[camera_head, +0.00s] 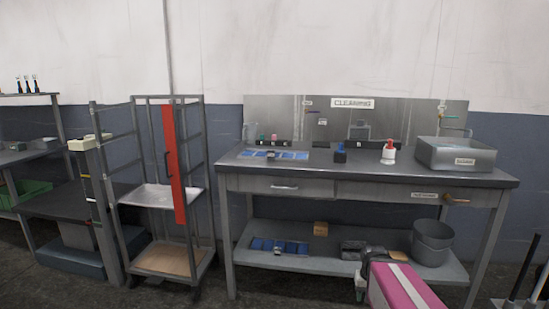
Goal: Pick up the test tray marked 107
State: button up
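I cannot read the number 107 anywhere, so I cannot tell which thing is the test tray. A shallow white tray (150,194) lies on the middle level of a grey metal rack (206,150) at centre left. Flat blue and grey pieces (290,155) lie on the left of the cleaning bench top. A group of blue pieces (262,245) lies on its lower shelf.
The grey bench (440,178) with a CLEANING sign (352,103) holds a grey basin (455,154), a red-topped white bottle (388,153) and a blue-topped item (340,153). A red panel (174,160) stands upright on the rack.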

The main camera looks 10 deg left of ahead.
aim_at(248, 153)
jog(key=j+z, duration=0.2)
jog(key=z, duration=0.5)
jog(key=j+z, duration=0.2)
jog(key=j, duration=0.25)
jog(key=k+j+z, duration=0.25)
jog(key=j, duration=0.2)
jog(key=j+z, duration=0.2)
jog(key=j, duration=0.25)
jog(key=k+j+z, duration=0.25)
jog(key=j, duration=0.15)
jog(key=i, duration=0.1)
